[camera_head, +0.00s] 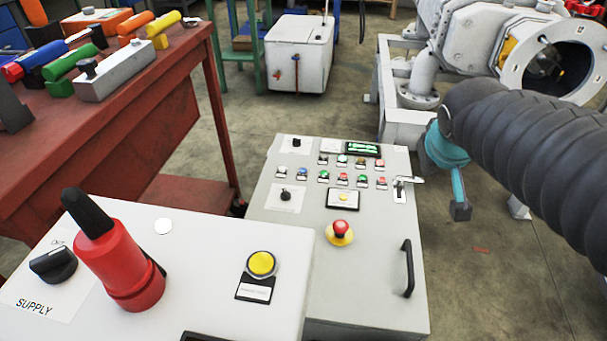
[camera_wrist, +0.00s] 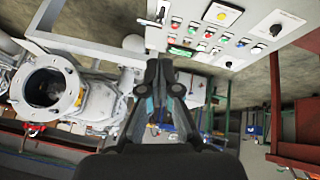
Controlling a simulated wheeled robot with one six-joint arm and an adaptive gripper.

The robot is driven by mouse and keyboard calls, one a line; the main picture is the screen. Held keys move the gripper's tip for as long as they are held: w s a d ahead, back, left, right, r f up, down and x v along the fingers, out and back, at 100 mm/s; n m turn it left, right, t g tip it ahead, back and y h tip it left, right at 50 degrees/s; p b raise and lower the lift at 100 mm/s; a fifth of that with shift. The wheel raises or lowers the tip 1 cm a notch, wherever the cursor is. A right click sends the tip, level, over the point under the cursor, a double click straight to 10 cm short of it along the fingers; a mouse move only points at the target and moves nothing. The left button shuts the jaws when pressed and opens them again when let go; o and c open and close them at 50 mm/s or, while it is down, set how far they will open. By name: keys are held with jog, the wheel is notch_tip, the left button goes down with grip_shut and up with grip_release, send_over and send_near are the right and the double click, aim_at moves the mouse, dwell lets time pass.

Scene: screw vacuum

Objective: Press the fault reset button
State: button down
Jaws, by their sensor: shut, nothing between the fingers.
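The labels are too small to read, so I cannot tell which is the fault reset. My gripper (camera_head: 460,212) hangs right of the cabinet, apart from it. In the wrist view my gripper (camera_wrist: 166,68) is shut and empty, with the panel's yellow button (camera_wrist: 222,15) beyond it.
The white box also bears a red handle with a black grip (camera_head: 118,255) and a black supply knob (camera_head: 53,263). A black cabinet handle (camera_head: 407,268) and a metal latch (camera_head: 404,184) stick out. A red workbench (camera_head: 150,125) stands left, grey vacuum machinery (camera_head: 425,75) behind right.

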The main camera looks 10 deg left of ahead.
jog(key=w+a+f+n+t+b, duration=0.1)
jog(key=w+a+f+n+b, duration=0.3)
jog(key=w+a, duration=0.85)
jog(key=n+t+y+b, duration=0.1)
jog(key=n+y, duration=0.2)
jog(key=n, duration=0.2)
send_over(302, 172)
notch_tip(302, 172, down, 10)
jog(key=shift+f, duration=0.2)
jog(key=shift+f, duration=0.15)
notch_tip(302, 172, down, 8)
jog(key=b, duration=0.6)
jog(key=shift+f+b, duration=0.25)
jog(key=shift+b, duration=0.1)
jog(key=shift+f, duration=0.2)
jog(key=shift+f, duration=0.25)
